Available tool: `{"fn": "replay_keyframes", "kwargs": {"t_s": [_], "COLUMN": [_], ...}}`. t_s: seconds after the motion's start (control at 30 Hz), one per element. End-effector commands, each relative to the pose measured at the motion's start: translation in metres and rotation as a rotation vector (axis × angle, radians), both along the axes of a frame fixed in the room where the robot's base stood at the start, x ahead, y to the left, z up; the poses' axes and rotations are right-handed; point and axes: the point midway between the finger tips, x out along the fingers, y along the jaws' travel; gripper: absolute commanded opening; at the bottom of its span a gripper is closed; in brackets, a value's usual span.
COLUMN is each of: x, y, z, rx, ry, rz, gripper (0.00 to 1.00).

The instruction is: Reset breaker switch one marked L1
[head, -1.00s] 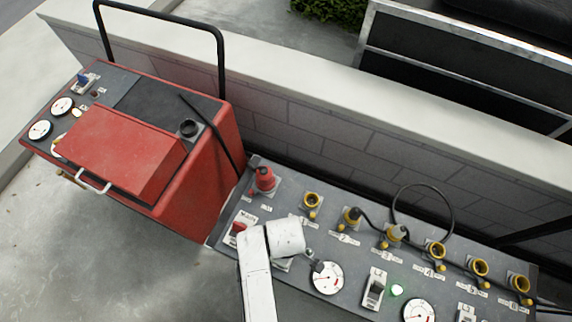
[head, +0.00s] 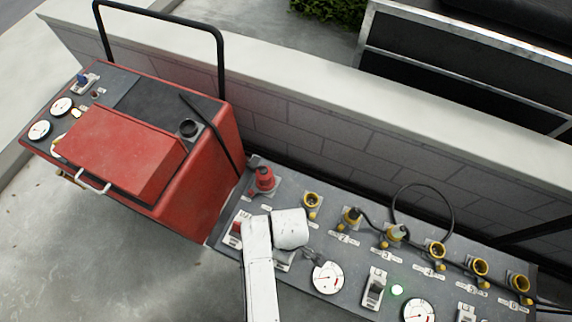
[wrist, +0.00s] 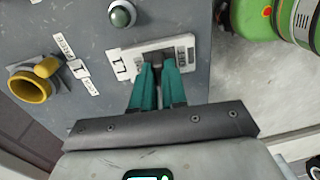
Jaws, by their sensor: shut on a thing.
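In the wrist view, a breaker switch with a white plate (wrist: 118,62) sits on the grey panel. Its dark toggle (wrist: 155,59) is between the teal fingertips of my gripper (wrist: 158,66), which is shut on it. The fingers cover part of the toggle, so its exact position is hard to tell. The marking on the plate's left is only partly readable. In the head view, my white arm hides most of this switch, and its plate (head: 283,262) shows only at an edge.
A dark green lamp (wrist: 122,14) and a yellow socket (wrist: 30,86) are near the switch. The panel (head: 345,258) also carries gauges, other switches and a lit green lamp (head: 397,290). A red machine (head: 130,150) stands at left, and a low wall (head: 300,125) runs behind.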

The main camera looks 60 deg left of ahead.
Motion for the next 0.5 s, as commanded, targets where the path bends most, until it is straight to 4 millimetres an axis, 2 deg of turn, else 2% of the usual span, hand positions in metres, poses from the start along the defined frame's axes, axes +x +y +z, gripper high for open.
{"fn": "replay_keyframes", "kwargs": {"t_s": [0.5], "x": [0.016], "y": [0.011], "z": [-0.011], "rx": [-0.18], "ry": [0.303], "rz": [0.0], "gripper": [0.0]}}
